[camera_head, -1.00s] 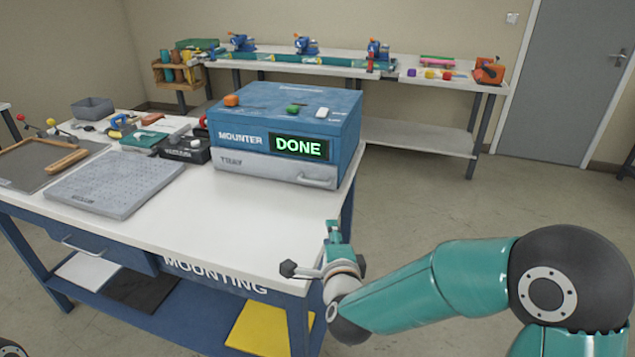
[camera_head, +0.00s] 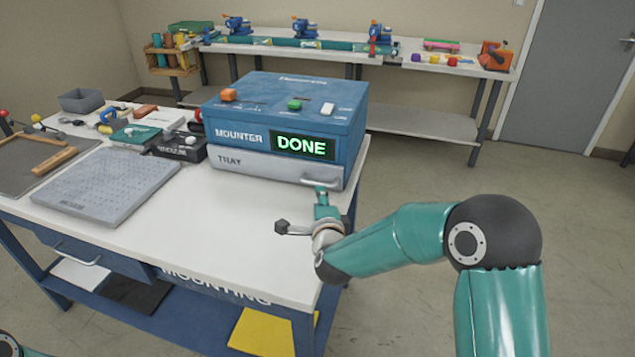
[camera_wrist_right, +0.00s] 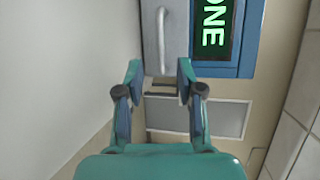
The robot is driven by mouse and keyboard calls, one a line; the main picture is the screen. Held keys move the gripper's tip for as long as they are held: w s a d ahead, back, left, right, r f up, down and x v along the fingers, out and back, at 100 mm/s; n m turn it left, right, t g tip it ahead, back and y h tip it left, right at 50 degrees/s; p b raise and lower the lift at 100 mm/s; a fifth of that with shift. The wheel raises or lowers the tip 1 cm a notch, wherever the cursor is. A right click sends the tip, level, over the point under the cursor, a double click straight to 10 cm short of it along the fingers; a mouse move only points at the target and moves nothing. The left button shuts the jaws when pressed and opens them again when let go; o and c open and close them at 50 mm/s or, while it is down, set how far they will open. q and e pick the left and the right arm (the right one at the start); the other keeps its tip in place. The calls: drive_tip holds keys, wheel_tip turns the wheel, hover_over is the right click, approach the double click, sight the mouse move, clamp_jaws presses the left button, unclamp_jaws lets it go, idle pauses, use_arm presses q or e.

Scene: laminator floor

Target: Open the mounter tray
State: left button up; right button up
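The blue mounter (camera_head: 240,115) stands on the white table, its display (camera_head: 303,146) reading DONE. Its grey tray front (camera_head: 262,166), marked TRAY, is flush below the blue body and looks closed. The tray's handle (camera_head: 322,184) is at the right end of that front. My right gripper (camera_head: 321,199) is just in front of the handle. In the right wrist view my right gripper (camera_wrist_right: 160,72) is open, and the handle (camera_wrist_right: 160,38) lies ahead, lined up between the fingertips. I cannot tell whether they touch it. My left gripper is not in view.
The white table (camera_head: 240,230) is clear in front of the mounter. A grey perforated plate (camera_head: 100,185) lies to its left, with small tools and a grey bin (camera_head: 82,100) behind. A long bench (camera_head: 415,122) stands along the back wall. The floor to the right is open.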

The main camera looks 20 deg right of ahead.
drive_tip(key=p+x, duration=0.1)
drive_tip(key=x, duration=0.7)
drive_tip(key=shift+w+d+f, duration=0.1)
drive_tip(key=shift+w, duration=0.15)
clamp_jaws()
